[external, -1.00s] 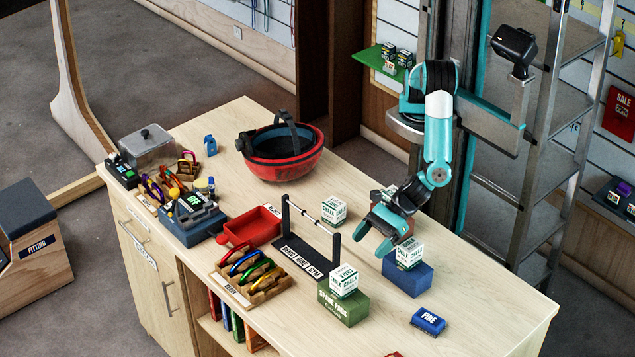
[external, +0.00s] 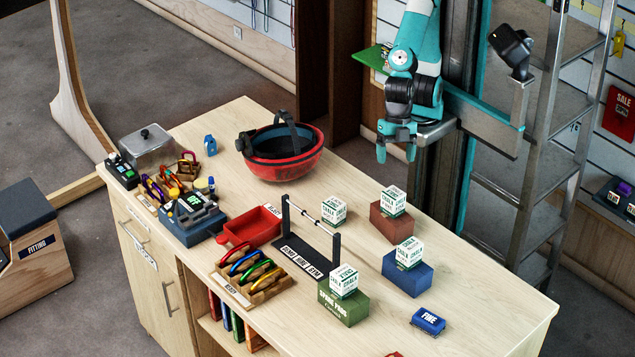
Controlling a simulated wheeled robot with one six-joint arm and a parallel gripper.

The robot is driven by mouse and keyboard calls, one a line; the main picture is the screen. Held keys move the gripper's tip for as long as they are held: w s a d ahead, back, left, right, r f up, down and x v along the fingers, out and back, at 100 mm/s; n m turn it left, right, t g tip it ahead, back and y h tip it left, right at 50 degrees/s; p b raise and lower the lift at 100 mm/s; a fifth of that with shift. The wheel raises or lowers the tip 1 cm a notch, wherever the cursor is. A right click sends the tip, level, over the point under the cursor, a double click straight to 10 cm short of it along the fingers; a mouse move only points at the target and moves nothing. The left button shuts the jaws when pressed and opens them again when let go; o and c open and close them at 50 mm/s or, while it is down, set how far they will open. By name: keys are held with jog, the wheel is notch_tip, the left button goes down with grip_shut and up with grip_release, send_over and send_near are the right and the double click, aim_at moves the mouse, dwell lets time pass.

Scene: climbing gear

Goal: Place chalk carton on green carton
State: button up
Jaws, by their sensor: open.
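The green carton (external: 342,303) stands near the front edge of the counter. A white chalk carton (external: 344,281) with green print sits on top of it. Similar white cartons sit on a blue box (external: 407,274) and on a brown-red box (external: 391,222), the one on the blue box (external: 409,253) and the one on the brown-red box (external: 393,201). Another white carton (external: 334,210) stands on the counter behind the black bar stand. My gripper (external: 396,155) is open and empty, pointing down above the back edge of the counter, apart from all cartons.
A black stand with a bar (external: 307,243) rises left of the green carton. A red tray (external: 249,229), a rack of carabiners (external: 250,277) and a red helmet (external: 281,153) lie farther left. A small blue FINE box (external: 428,320) lies right.

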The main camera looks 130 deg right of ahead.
jog(key=s+r+m+g, duration=0.1)
jog(key=s+r+m, duration=0.1)
jog(key=s, duration=0.3)
jog(key=s+d+r+m+g+y, duration=0.1)
jog(key=s+r+m, duration=0.1)
jog(key=s+m, duration=0.2)
jog(key=shift+s+d+g+y, duration=0.3)
jog(key=shift+s+g, duration=0.1)
jog(key=shift+s, duration=0.85)
jog(key=shift+r, duration=0.1)
